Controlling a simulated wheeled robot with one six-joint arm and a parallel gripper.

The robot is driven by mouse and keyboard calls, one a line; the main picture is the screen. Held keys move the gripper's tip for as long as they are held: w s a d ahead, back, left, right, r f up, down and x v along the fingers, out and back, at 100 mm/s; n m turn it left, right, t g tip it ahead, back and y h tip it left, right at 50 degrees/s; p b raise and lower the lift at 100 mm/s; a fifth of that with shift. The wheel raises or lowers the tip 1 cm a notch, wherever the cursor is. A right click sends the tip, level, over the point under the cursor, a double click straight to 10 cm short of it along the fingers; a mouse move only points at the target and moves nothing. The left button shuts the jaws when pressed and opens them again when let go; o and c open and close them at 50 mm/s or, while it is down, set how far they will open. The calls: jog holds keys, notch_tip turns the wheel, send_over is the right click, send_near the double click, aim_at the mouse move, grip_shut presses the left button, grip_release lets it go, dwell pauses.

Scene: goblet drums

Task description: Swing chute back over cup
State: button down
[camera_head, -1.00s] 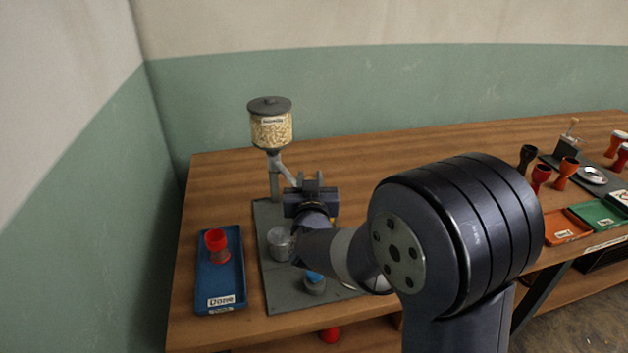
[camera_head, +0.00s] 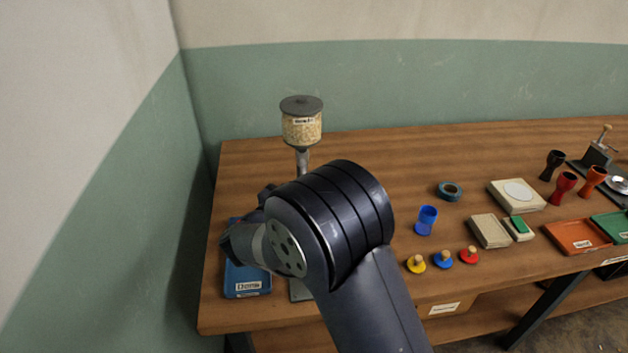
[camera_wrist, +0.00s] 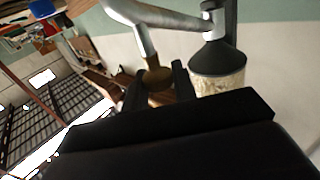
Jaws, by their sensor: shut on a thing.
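In the wrist view my gripper (camera_wrist: 158,76) is shut on a brown wooden knob (camera_wrist: 157,73) at the end of a handle on the grey metal chute (camera_wrist: 168,17). The seed hopper (camera_wrist: 214,62) appears upside down to the right of the fingers. In the head view the hopper (camera_head: 301,128) stands at the back left of the table, with its grey metal neck (camera_head: 303,160) below it. My arm hides the gripper's fingertips, most of the chute and the cup there.
A blue tray (camera_head: 247,285) labelled "Done" is partly behind my wrist at left. A blue goblet (camera_head: 426,220), a tape roll (camera_head: 450,190) and several coloured knobbed discs (camera_head: 443,259) are to the right. Walls close off the left and back.

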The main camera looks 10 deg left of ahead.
jog(key=shift+a+r+m+h, duration=0.1)
jog(key=shift+a+m+h, duration=0.2)
jog(key=c, duration=1.2)
grip_release()
jog(key=b+v, duration=0.1)
jog(key=v, duration=0.9)
jog(key=shift+s+a, duration=0.25)
jog(key=shift+s, duration=0.1)
jog(key=shift+w, duration=0.1)
jog(key=p+x, duration=0.1)
jog(key=x, duration=0.9)
jog(key=shift+w+d, duration=0.2)
jog(key=shift+d, duration=0.1)
jog(key=shift+w+d, duration=0.1)
jog(key=shift+w, duration=0.05)
jog(key=shift+d+y, duration=0.15)
jog(key=shift+y, duration=0.25)
